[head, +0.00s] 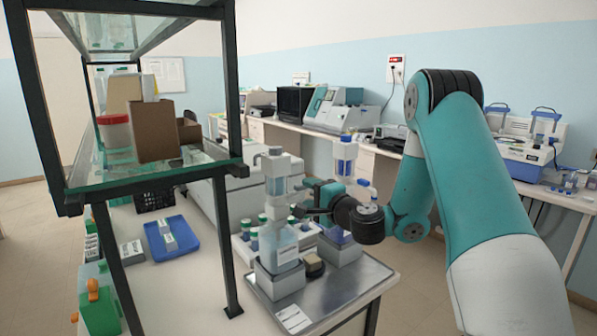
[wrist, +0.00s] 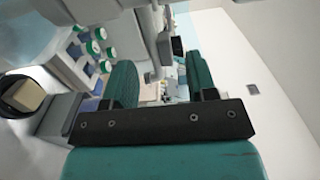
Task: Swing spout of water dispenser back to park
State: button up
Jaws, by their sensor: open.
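A dispenser with a clear, pale-blue bottle (head: 283,243) stands in a grey base on the steel tray, with a tall grey-white head (head: 276,172) above it. A second dispenser (head: 345,158), with darker blue liquid, stands behind and to its right. Neither bears a label I can read. My gripper (head: 304,199) is open beside the nearer dispenser's upper part, to its right. In the wrist view my two teal fingers (wrist: 161,86) are apart, and a grey-white dispenser part (wrist: 150,38) shows beyond them. I cannot tell the spout's angle or whether a finger touches it.
The steel tray (head: 345,291) holds a dark round dish with a tan block (head: 314,266). A dark-framed glass shelf (head: 150,180) rises at left, over a blue tray (head: 171,240). The tray's front right is clear.

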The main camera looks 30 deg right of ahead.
aim_at(303, 190)
jog(key=w+p, duration=0.1)
jog(key=w, duration=0.1)
jog(key=w+p, duration=0.1)
jog(key=w, duration=0.1)
jog(key=shift+w+a+r, duration=0.15)
jog(key=shift+r, duration=0.05)
jog(key=shift+w+f+p, duration=0.15)
jog(key=shift+w+p, duration=0.15)
jog(key=shift+w, duration=0.2)
grip_shut()
